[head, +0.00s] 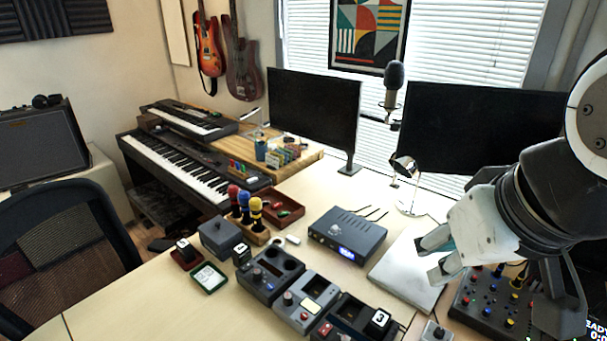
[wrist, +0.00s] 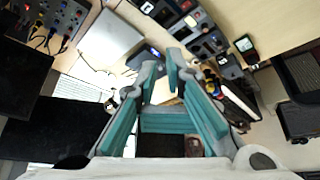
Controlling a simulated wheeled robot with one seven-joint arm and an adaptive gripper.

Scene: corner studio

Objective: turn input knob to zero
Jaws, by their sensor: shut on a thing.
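My gripper (head: 433,256) hangs in the air at the right, above the pale flat panel (head: 400,278). Its two fingers look a little apart in both views. No knob is marked plainly as the input knob. Knobs show on the mixer (head: 478,303), on a small grey box (head: 434,333) at the front edge, and on dark modules (head: 268,272). A dark box with a lit blue display (head: 345,236) stands left of my gripper.
Two monitors (head: 312,108) and a microphone (head: 394,80) stand at the back. A silver stand (head: 411,205) is behind the panel. Wood-based holders with coloured handles (head: 246,205) and small trays (head: 208,278) are at the left. Keyboards (head: 180,165) stand farther left. The front-left desktop is clear.

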